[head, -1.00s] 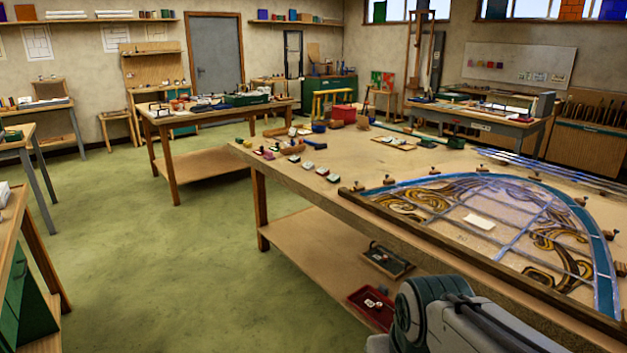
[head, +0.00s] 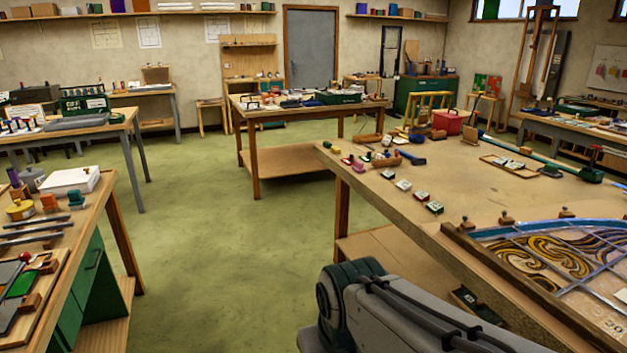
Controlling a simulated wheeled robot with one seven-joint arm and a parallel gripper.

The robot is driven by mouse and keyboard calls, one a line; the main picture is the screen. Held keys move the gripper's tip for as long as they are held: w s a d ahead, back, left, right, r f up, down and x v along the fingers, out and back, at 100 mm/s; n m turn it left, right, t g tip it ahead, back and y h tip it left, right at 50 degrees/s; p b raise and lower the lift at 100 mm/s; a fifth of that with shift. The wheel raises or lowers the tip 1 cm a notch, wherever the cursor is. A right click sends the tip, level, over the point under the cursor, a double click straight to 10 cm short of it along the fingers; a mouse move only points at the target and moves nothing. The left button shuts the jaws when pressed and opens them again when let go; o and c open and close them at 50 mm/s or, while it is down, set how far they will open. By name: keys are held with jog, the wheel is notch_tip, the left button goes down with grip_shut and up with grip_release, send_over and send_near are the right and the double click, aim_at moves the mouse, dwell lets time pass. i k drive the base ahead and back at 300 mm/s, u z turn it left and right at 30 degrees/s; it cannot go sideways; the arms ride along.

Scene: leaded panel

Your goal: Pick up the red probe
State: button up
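I cannot make out a red probe for certain in the head view. A small red-tipped item (head: 25,257) lies in a wooden tray (head: 32,300) on the near left bench, too small to identify. Small red bits also show among the clutter on the middle table. My gripper is out of view; only a grey link of my arm shows at the bottom centre right.
The near left bench (head: 60,226) holds tools and jars. The large table (head: 450,187) on the right bears the leaded panel (head: 570,255) and a red box (head: 449,121). A middle table (head: 250,117) stands behind. Green floor (head: 215,245) between them is clear.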

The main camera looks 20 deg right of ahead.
aim_at(421, 195)
jog(key=u, duration=0.25)
jog(key=i, duration=1.55)
jog(key=z, duration=0.5)
jog(key=i, duration=1.15)
jog(key=z, duration=1.7)
jog(key=i, duration=0.6)
jog(key=z, duration=0.4)
